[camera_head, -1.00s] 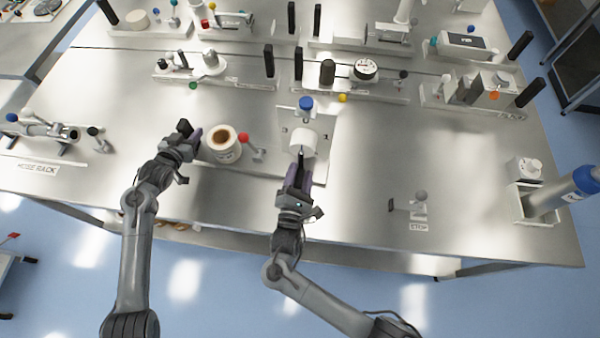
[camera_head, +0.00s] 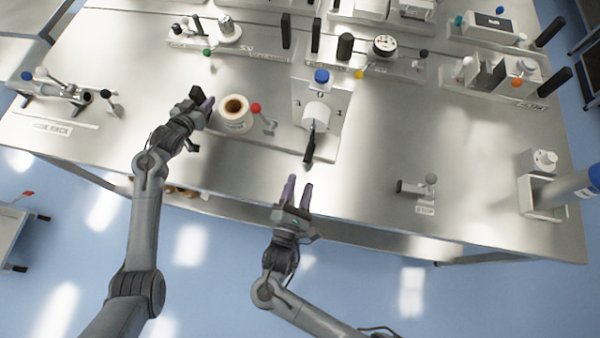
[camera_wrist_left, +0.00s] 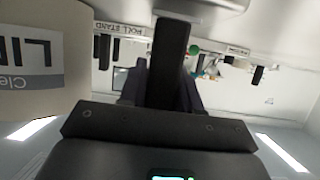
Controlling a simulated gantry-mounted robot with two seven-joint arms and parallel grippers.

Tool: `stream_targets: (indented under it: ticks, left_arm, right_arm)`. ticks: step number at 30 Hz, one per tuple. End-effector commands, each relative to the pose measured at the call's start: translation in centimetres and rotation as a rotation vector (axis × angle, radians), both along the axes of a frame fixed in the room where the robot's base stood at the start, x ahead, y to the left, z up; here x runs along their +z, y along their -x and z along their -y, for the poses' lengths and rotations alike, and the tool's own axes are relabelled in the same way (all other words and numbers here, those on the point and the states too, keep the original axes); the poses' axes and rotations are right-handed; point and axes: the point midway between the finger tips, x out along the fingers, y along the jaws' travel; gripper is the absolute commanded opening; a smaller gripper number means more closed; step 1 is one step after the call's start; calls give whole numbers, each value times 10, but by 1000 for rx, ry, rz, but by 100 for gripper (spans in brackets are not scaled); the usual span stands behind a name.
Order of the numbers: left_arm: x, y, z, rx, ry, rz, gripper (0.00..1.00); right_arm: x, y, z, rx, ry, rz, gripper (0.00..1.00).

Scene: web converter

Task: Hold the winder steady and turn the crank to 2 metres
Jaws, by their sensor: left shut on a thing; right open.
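The winder has an upright plate (camera_head: 335,103) with a blue knob (camera_head: 321,76) and a white hub (camera_head: 316,115). Its crank (camera_head: 309,149) has a black grip pointing toward the table's front edge. A white roll with a brown core (camera_head: 235,113) sits at its left, and its printed side fills the left of the wrist view (camera_wrist_left: 38,60). My left gripper (camera_head: 207,104) is shut on a black upright handle (camera_head: 196,93) left of the roll; the handle also stands between the fingers in the wrist view (camera_wrist_left: 168,65). My right gripper (camera_head: 298,190) is open and empty, in front of and apart from the crank.
A lever with a red ball (camera_head: 256,108) stands between the roll and the hub. A small stop fixture (camera_head: 422,195) is at the right, and a hose rack (camera_head: 62,95) at the left. Several other fixtures line the back.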

Motion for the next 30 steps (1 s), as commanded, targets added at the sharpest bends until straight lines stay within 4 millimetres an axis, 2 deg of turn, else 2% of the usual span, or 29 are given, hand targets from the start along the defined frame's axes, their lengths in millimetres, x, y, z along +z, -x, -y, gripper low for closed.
stream_targets:
  ticks: [1,30]
  left_arm:
    - [-11,4,0,1,-2,-22,0]
    - [-4,4,1,-1,-4,-21,0]
  right_arm:
    - [-1,0,0,0,0,0,51]
    - [9,0,0,0,0,0,51]
